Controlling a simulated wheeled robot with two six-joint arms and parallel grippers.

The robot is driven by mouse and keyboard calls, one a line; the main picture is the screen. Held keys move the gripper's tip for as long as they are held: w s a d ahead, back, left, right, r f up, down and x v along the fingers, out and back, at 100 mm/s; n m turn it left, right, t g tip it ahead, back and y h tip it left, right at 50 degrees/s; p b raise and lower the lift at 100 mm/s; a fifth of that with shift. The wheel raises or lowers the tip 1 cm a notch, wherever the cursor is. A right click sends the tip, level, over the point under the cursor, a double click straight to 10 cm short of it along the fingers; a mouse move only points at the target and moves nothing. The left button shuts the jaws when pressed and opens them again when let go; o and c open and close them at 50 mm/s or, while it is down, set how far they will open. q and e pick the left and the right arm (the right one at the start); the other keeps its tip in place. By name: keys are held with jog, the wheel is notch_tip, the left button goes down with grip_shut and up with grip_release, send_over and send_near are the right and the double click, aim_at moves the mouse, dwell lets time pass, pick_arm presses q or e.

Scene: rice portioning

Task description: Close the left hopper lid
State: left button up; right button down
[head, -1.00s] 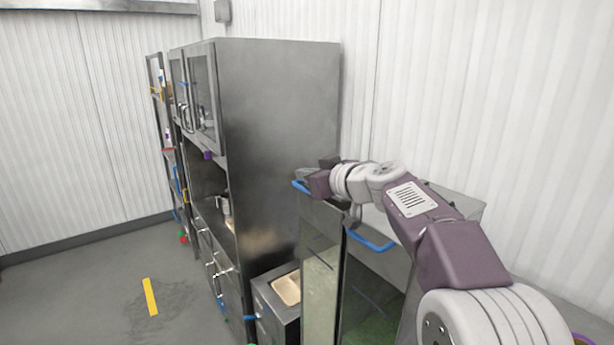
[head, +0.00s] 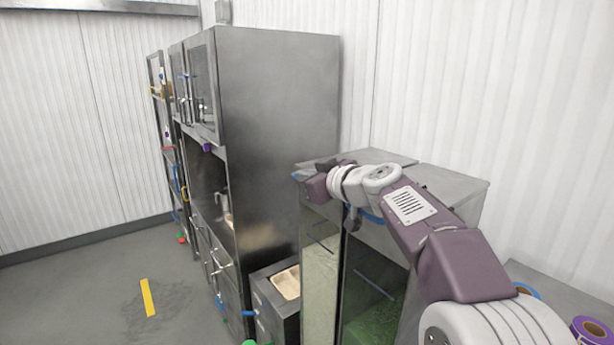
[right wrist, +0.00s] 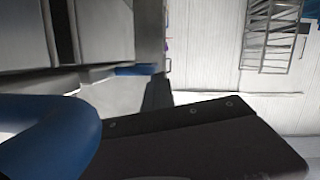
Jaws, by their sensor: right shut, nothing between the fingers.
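The hopper unit is a tall metal and glass box at centre right in the head view. The left hopper lid (head: 385,157) is a grey panel on its top and looks flat; my right arm covers part of it. The right hopper lid (head: 455,180) lies beside it and also looks flat. My right gripper (head: 334,163) is shut and empty at the left lid's front edge; I cannot tell whether it touches. In the right wrist view a dark finger and a thick blue handle (right wrist: 50,140) are close to the camera. My left gripper is out of view.
A tall steel cabinet (head: 275,130) stands left of the hoppers. A low counter with a tan tray (head: 287,283) sits between them. A purple tape roll (head: 591,329) is at the lower right. The floor at left is clear around a yellow strip (head: 148,297).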

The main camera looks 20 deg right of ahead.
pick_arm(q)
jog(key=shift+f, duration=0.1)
pick_arm(e)
jog(key=shift+f, duration=0.45)
